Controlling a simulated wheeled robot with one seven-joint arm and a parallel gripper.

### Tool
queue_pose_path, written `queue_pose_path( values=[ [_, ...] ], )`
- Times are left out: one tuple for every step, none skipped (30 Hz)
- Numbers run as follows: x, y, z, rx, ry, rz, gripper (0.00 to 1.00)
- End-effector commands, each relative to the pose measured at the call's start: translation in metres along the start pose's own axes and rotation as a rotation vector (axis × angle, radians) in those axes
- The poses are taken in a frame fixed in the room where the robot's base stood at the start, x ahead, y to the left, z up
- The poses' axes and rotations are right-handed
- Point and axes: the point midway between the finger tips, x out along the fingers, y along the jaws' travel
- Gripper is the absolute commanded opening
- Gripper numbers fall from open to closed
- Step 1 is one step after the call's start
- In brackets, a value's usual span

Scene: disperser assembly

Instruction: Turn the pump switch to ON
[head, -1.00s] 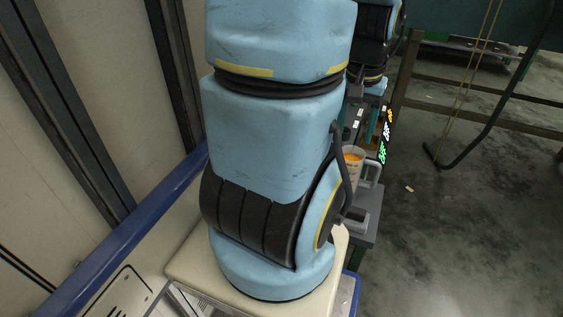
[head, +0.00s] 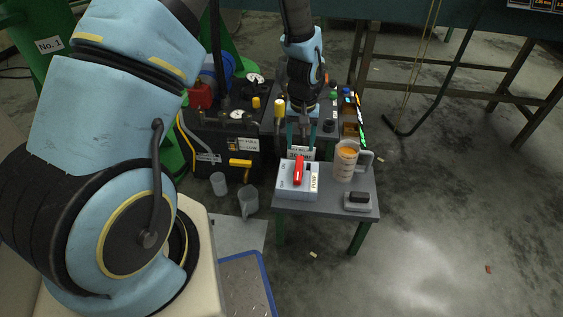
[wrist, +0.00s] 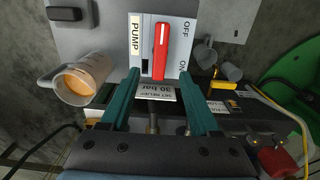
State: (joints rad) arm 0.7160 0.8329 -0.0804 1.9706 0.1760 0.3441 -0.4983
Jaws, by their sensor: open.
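The pump switch is a light grey box (head: 285,193) labelled PUMP, OFF and ON, on a small grey table in the head view. Its red lever (head: 299,171) stands on its top face. In the wrist view the box (wrist: 181,58) shows at the top centre, with the red lever (wrist: 161,45) beside a dark slot; OFF is at upper right and ON at lower right. My gripper (head: 301,146) is open and empty behind the box, its two teal fingers pointing down. In the wrist view my gripper (wrist: 162,80) frames the lever's lower end; contact cannot be told.
A beaker of orange liquid (head: 345,162) stands right of the box, with a small dark-topped block (head: 357,199) in front. Behind is a dark machine (head: 240,150) with gauges and a yellow handle. Two empty cups (head: 248,203) stand left.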

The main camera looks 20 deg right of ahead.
Motion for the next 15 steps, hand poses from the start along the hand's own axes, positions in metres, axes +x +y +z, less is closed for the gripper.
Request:
queue_pose_path(
  values=[
    [0.01,-0.001,0.001,-0.001,-0.003,-0.001,0.62],
    [0.015,-0.001,0.001,-0.001,-0.004,-0.001,0.62],
    [0.022,-0.001,0.001,-0.002,-0.004,-0.002,0.62],
    [0.028,-0.001,0.001,-0.002,-0.004,-0.001,0.62],
    [0.034,-0.001,0.001,-0.002,-0.003,-0.001,0.62],
    [0.042,-0.001,0.001,-0.002,-0.003,-0.002,0.62],
    [0.048,-0.001,0.001,-0.001,-0.004,-0.002,0.62],
    [0.053,-0.001,0.001,0.0,-0.003,-0.002,0.62],
    [0.06,-0.001,0.001,0.0,-0.003,-0.002,0.62],
    [0.065,-0.002,0.001,-0.001,-0.004,-0.002,0.62],
    [0.07,-0.002,0.001,-0.001,-0.003,-0.002,0.62],
    [0.076,-0.001,0.001,-0.002,-0.003,-0.001,0.62],
    [0.08,-0.001,0.001,-0.002,-0.002,-0.001,0.62],
    [0.083,-0.001,0.0,-0.002,-0.001,-0.001,0.62],
    [0.087,-0.001,0.0,-0.002,-0.001,-0.001,0.62]
  ],
)
